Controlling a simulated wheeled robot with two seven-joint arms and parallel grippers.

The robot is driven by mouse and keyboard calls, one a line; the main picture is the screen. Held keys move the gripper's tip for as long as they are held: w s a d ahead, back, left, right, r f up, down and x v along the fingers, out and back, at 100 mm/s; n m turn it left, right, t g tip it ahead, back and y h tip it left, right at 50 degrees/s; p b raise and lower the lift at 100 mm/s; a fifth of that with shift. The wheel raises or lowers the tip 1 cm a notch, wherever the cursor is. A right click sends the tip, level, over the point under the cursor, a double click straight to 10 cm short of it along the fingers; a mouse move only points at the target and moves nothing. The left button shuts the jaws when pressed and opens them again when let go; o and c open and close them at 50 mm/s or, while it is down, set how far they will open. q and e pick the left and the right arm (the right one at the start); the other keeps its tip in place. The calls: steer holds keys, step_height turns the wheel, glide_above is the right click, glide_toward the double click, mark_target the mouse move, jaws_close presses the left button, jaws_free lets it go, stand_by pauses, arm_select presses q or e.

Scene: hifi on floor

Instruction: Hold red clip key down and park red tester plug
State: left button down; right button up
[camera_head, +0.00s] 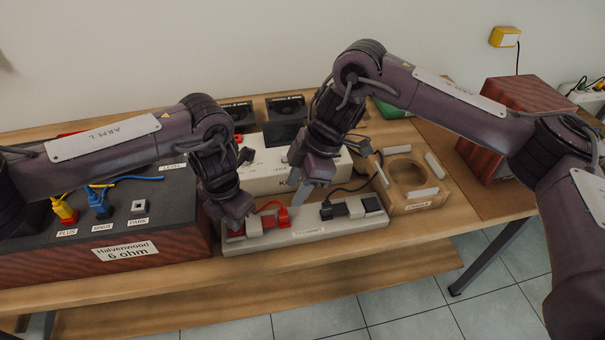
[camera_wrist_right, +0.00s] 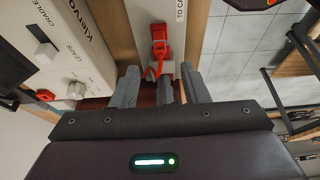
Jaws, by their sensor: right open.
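A long grey strip labelled "TO CABINET" (camera_head: 350,229) lies along the bench front. On its left part stand red pieces with a red lead; one upright red piece (camera_head: 283,214) looks like the tester plug, and I cannot separate it surely from the clip key. My left gripper (camera_head: 245,226) is down at the strip's left end, beside the red pieces; its jaws are unclear. My right gripper (camera_head: 304,192) is open and empty above the strip. In the right wrist view a red piece (camera_wrist_right: 160,45) lies ahead of the open fingers, with a red lead running between them.
The dark speaker cabinet (camera_head: 125,248) at left has yellow and blue plugs and a PARK socket (camera_head: 139,206). A white tester box (camera_head: 270,171) stands behind the strip. Black keys (camera_head: 348,208) sit at the strip's right part. A wooden cradle (camera_head: 411,178) stands at right.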

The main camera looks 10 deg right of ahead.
mark_target(283, 211)
arm_select(q)
steer(key=shift+s+f, duration=0.1)
arm_select(e)
steer(key=x, duration=0.9)
steer(key=shift+c, duration=0.3)
steer(key=shift+r, duration=0.1)
jaws_close()
steer(key=c, duration=0.7)
jaws_free()
jaws_close()
steer(key=shift+r, duration=0.6)
steer(key=shift+r, duration=1.65)
